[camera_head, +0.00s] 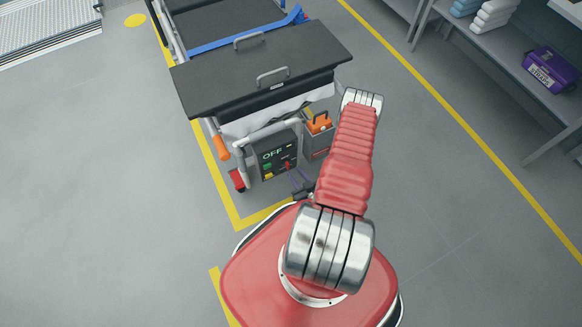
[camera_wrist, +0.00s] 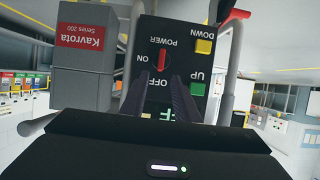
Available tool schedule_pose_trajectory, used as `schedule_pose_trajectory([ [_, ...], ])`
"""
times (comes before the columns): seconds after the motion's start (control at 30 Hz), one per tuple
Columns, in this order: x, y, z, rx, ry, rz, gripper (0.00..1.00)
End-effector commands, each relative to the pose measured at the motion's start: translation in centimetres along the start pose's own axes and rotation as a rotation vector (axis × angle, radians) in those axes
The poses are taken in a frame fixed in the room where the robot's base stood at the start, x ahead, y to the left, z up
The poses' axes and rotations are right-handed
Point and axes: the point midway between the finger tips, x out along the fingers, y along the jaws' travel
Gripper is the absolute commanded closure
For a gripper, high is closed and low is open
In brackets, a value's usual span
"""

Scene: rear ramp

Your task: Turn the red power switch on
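The dark control panel (camera_head: 265,161) is on the end of the cart, and its display reads OFF in the head view. In the wrist view the panel (camera_wrist: 168,22) appears upside down. The red power switch (camera_wrist: 162,60) sits among the labels POWER, ON and OFF and lies vertical in the picture, in line with the OFF label. My gripper (camera_wrist: 163,80) is open, with one dark finger on each side just below the switch in the picture. Whether the fingers touch the switch or panel is unclear. In the head view my gripper (camera_head: 304,188) is partly hidden by my arm.
A yellow DOWN button (camera_wrist: 203,46) and a green UP button (camera_wrist: 198,88) are beside the switch. A grey box with a red Kavrota label (camera_wrist: 83,38) stands next to the panel. The cart's tubular frame (camera_head: 220,146) surrounds the panel. Open floor (camera_head: 110,190) lies left.

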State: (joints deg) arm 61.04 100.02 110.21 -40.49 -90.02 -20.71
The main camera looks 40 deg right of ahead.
Motion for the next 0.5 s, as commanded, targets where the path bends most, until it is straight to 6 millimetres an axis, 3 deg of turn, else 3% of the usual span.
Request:
schedule_pose_trajectory([
  [0.5, 5.1, -0.1, 0.0, -0.002, -0.001, -0.003, 0.72],
])
